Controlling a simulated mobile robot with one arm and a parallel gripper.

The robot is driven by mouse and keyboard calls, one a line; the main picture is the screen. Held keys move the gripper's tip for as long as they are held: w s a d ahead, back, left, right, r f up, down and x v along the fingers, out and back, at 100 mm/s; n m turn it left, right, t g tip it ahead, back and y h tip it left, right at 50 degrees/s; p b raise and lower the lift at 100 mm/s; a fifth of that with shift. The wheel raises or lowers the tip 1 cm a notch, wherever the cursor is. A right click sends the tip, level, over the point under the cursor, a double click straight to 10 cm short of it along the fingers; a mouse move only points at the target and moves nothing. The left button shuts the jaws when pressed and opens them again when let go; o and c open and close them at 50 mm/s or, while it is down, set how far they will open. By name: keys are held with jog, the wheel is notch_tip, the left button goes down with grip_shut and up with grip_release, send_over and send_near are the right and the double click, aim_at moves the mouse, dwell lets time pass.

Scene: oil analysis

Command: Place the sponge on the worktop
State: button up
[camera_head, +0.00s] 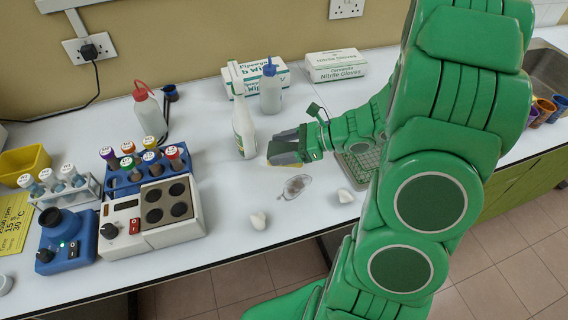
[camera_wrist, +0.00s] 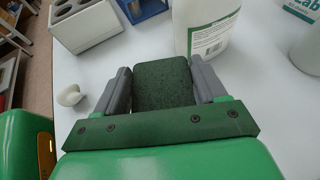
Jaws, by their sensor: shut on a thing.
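The sponge (camera_wrist: 163,84) has a dark green scouring face and shows between the two grey fingers of my gripper (camera_wrist: 160,88) in the wrist view. My gripper (camera_head: 285,150) is shut on it. In the head view only a thin yellow edge of the sponge (camera_head: 283,163) shows under the fingers; the rest is hidden. The sponge is over the white worktop (camera_head: 225,190), just right of a white spray bottle (camera_head: 243,125). I cannot tell whether it touches the surface.
A hotplate device (camera_head: 168,215) and vial rack (camera_head: 145,170) stand left. A blue-capped bottle (camera_head: 270,92), wipes box (camera_head: 235,75) and glove box (camera_head: 336,66) stand behind.

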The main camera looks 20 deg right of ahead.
aim_at(282, 169)
jog(key=shift+f, duration=2.4)
jog(key=shift+f, duration=0.15)
jog(key=o, duration=1)
jog(key=shift+o, duration=0.3)
jog(key=v, duration=1.2)
jog(key=shift+s, duration=0.1)
